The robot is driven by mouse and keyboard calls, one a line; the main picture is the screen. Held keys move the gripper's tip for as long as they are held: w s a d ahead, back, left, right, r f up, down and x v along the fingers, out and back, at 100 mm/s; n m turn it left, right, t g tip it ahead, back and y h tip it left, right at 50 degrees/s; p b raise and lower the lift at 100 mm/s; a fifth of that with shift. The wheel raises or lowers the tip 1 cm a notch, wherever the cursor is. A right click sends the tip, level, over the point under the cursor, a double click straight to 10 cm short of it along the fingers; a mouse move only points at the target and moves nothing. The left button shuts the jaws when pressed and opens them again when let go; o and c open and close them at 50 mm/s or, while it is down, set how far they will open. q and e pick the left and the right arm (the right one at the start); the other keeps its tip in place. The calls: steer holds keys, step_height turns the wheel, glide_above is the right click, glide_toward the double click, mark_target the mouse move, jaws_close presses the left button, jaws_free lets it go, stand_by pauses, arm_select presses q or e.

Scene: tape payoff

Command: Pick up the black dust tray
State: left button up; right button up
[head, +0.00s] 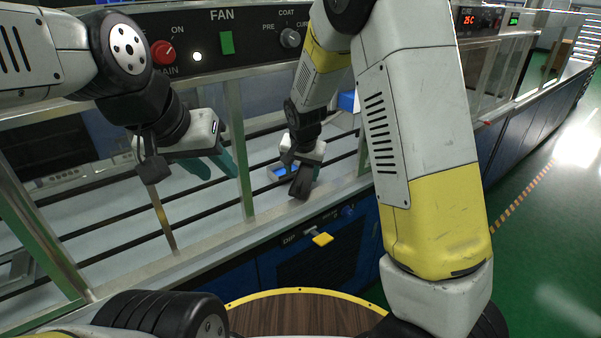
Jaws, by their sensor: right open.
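I cannot clearly make out the black dust tray in the head view. My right gripper (301,178) reaches down into the bench bay at the middle, behind its front rail. It is open, but the dark block at its end hides most of the space around its fingers. A small blue and white thing (281,172) lies close beside it on the left. My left gripper (218,162) is at the upper left, over the bay and pointing right. Its jaws are too unclear to tell whether they hold anything.
A control panel (222,65) with a red knob (163,52) and a green switch (227,43) runs above the bay. Metal posts (238,150) divide the opening. Green floor (540,235) is clear at right.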

mark_target(303, 178)
steer(key=x, duration=0.4)
steer(key=shift+d+f, duration=0.1)
steer(key=shift+d, duration=0.05)
steer(key=c, duration=1.3)
